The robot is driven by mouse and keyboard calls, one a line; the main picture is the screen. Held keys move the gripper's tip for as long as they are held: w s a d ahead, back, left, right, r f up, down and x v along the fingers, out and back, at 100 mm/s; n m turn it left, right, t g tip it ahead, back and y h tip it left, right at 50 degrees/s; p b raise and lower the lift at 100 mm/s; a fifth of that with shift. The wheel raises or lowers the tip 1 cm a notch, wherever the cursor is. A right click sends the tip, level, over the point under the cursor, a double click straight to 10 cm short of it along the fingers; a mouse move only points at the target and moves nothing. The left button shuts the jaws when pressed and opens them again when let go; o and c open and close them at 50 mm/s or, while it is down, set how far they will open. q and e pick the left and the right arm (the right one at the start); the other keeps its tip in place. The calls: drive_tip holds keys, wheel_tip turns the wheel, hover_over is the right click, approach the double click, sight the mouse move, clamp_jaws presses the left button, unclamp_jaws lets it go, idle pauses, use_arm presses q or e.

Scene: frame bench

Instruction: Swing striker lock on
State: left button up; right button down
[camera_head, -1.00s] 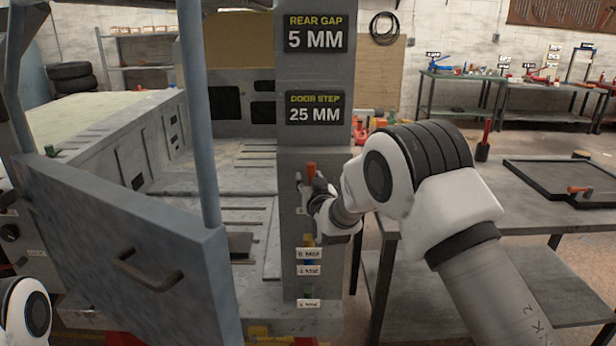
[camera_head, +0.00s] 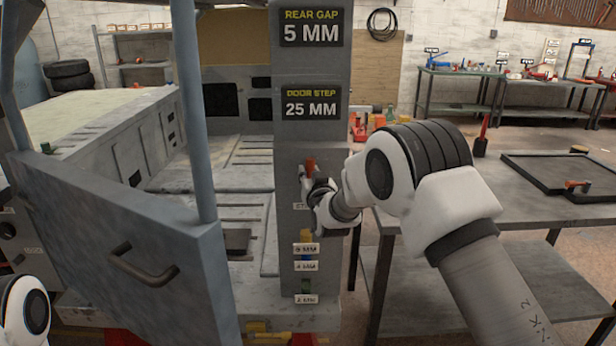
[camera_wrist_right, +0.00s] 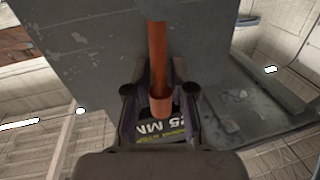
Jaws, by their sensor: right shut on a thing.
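The striker lock appears as an orange-red lever (camera_head: 310,164) on the front of the grey post (camera_head: 344,215), above a partly hidden label starting "ST". My right gripper (camera_head: 308,182) is at this lever, its fingers around it. In the right wrist view the orange lever (camera_wrist_right: 158,60) runs down between the two fingers of the right gripper (camera_wrist_right: 159,92), which is shut on it. How the lever joins the post is hard to see. Of my left arm only a white and black link shows at the lower left; its gripper is out of view.
A blue-grey door (camera_head: 120,245) with a dark handle stands left of the post. Coloured gap pieces with MM labels (camera_head: 306,266) sit lower on the post. A dark table (camera_head: 480,195) with a black tray (camera_head: 560,165) stands at the right.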

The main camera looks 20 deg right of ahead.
drive_tip(key=shift+s+d+f+m+b, duration=0.1)
drive_tip(key=shift+d+f+m+b, duration=0.3)
drive_tip(key=shift+b, duration=0.3)
drive_tip(key=d+f+m+h+b, duration=0.1)
drive_tip(key=d+f+m+b, duration=0.1)
drive_tip(key=m+b, duration=0.5)
drive_tip(key=s+d+f+m+t+h+b, duration=0.1)
drive_tip(key=d+f+m+h+b, duration=0.1)
drive_tip(key=m+b, duration=0.6)
drive_tip(key=shift+s+d+f+m, duration=0.3)
drive_tip(key=shift+d+f+m, duration=0.3)
drive_tip(key=shift+d, duration=0.1)
drive_tip(key=c, duration=1.2)
unclamp_jaws()
